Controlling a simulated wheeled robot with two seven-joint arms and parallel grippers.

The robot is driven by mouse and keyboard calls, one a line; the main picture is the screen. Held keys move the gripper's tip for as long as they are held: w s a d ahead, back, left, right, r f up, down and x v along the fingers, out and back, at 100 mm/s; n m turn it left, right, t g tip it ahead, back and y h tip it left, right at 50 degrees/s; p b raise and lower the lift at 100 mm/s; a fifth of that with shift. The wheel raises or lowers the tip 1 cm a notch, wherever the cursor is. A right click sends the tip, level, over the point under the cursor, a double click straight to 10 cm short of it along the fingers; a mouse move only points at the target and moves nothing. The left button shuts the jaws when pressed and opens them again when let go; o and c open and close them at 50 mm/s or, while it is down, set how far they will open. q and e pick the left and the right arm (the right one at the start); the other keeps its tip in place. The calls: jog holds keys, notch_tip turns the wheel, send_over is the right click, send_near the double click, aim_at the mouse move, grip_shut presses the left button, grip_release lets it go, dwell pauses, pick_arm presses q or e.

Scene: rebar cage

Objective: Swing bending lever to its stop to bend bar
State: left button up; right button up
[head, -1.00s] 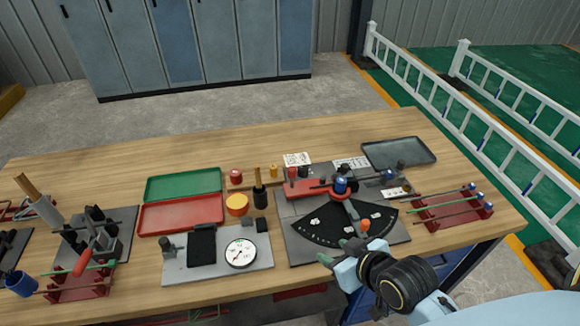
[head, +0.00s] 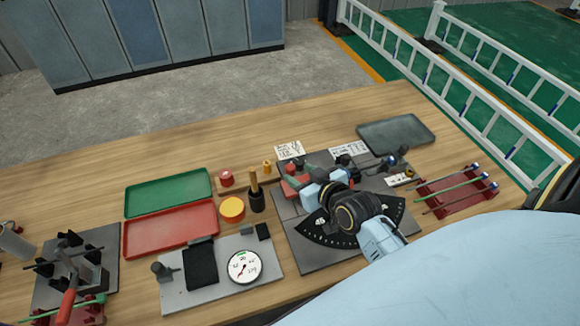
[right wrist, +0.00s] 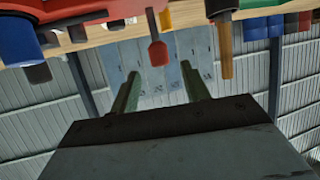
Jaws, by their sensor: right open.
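The bender's dark base plate (head: 285,215) lies at the right of the bench, with a black angle fan (head: 325,232) on it. My right gripper (head: 299,177) is open over the bender, beside its red block (head: 297,188). The gripper and wrist hide the lever, the blue roller and much of the bar area in the head view. In the right wrist view, which looks upside down, an orange-red handle (right wrist: 158,52), apparently the lever's, shows between and beyond the open fingers (right wrist: 160,85). I cannot tell if they touch it. My left gripper is not in view.
A dial gauge (head: 244,267) on a grey plate, a red tray (head: 170,229), a green tray (head: 168,192) and a black cup (head: 257,202) with a wooden-handled tool stand left of the bender. A red bar rack (head: 458,192) stands right; a grey tray (head: 396,133) lies behind.

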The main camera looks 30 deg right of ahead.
aim_at(294, 170)
jog(key=x, duration=0.4)
jog(key=shift+w+f, duration=0.1)
jog(key=shift+w, duration=0.05)
jog(key=shift+w+f, duration=0.15)
jog(key=shift+w, duration=0.4)
jog(key=shift+c, duration=0.4)
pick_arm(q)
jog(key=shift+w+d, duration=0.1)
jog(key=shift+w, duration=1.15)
pick_arm(e)
grip_shut()
